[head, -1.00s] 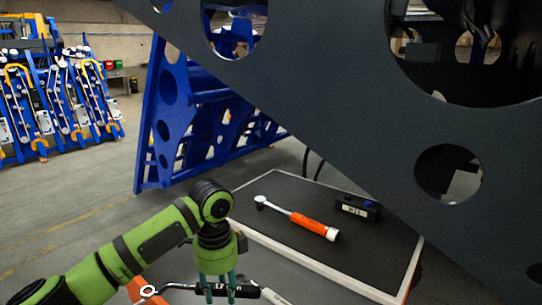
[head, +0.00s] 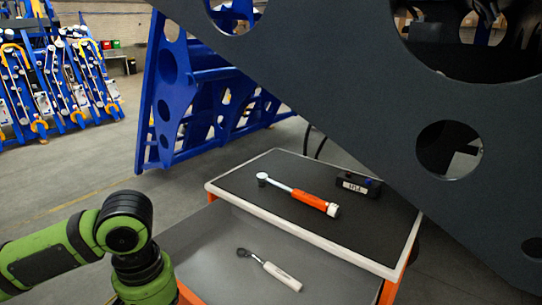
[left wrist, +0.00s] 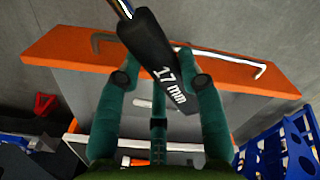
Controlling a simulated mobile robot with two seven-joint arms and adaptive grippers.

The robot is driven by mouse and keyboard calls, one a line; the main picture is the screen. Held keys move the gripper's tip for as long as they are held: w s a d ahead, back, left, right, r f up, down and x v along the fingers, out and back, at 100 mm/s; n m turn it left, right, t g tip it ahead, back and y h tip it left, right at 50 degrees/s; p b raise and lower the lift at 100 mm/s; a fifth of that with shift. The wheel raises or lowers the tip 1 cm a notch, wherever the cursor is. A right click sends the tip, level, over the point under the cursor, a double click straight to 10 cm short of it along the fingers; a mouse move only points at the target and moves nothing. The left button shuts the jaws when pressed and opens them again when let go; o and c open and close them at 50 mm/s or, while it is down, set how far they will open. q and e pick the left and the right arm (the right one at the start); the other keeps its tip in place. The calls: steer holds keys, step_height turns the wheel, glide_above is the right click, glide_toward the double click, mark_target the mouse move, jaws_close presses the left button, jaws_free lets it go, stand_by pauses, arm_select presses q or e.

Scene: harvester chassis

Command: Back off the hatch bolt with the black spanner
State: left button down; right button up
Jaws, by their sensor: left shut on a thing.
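The black spanner (left wrist: 155,50), marked 17 mm on its handle, is in my left gripper (left wrist: 160,82). In the left wrist view the green fingers are closed on the handle, and a shiny metal shaft runs out of the top edge. The spanner's jaw end is out of view. In the head view only my left arm shows at the lower left; its fingers and the spanner are below the frame. I cannot make out the hatch bolt in either view. My right gripper is in neither view.
The cart's dark top (head: 250,180) holds an orange-handled ratchet wrench (head: 298,195) and a black box (head: 358,184). Its open drawer (head: 210,240) holds a white-handled ratchet (head: 270,269). A large dark panel with holes (head: 340,80) slants across the right. A blue frame (head: 185,100) stands behind.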

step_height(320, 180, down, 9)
steer(key=b, duration=0.7)
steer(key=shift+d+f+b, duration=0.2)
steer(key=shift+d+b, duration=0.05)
steer(key=shift+b, duration=0.05)
